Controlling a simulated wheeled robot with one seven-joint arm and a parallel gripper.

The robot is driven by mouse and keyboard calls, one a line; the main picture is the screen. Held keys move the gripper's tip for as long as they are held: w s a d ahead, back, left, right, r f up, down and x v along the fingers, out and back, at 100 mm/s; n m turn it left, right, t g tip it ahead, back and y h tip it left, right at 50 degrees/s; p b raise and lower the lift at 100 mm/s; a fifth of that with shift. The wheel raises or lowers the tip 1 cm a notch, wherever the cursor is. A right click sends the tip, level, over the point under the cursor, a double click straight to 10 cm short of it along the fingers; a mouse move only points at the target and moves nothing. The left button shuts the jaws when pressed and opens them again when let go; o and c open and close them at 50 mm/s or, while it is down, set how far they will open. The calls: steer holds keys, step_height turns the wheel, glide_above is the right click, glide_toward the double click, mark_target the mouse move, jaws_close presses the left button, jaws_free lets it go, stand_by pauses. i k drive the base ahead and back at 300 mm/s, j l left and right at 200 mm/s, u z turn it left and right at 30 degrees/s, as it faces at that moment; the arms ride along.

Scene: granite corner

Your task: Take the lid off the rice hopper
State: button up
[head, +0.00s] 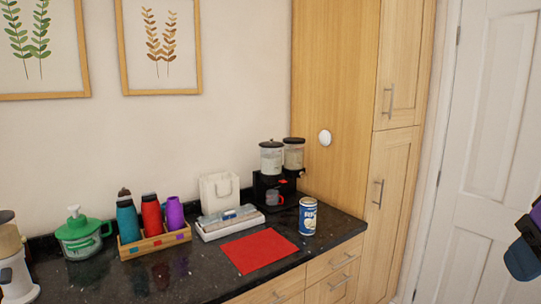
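A black dispenser (262,188) stands at the back right of the dark counter, near the wooden cabinet. It carries two clear hoppers. The left hopper (271,160) holds pale contents and has a dark lid (271,143) on top. The right hopper (294,157) holds beige-looking contents and also has a dark lid (294,140) on. I cannot tell for sure which one holds rice. My gripper (524,258) shows only in part at the right edge, dark and blue, far from the dispenser and in front of the white door. Its fingers are not clear.
A blue and white can (307,217) stands in front of the dispenser. A red mat (260,250) lies on the counter. A white tray (228,227), a white bag-shaped holder (219,191), a wooden caddy (156,245) with bottles, and a green-lidded container (82,238) stand to the left.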

mark_target(272, 144)
steer(key=u, duration=0.25)
steer(key=i+l+u, duration=0.2)
steer(key=u, duration=0.15)
steer(key=i+l+u, duration=0.25)
steer(key=u, duration=0.15)
steer(key=i+l+u, duration=0.15)
steer(key=l+u, duration=0.2)
steer(key=j, duration=0.1)
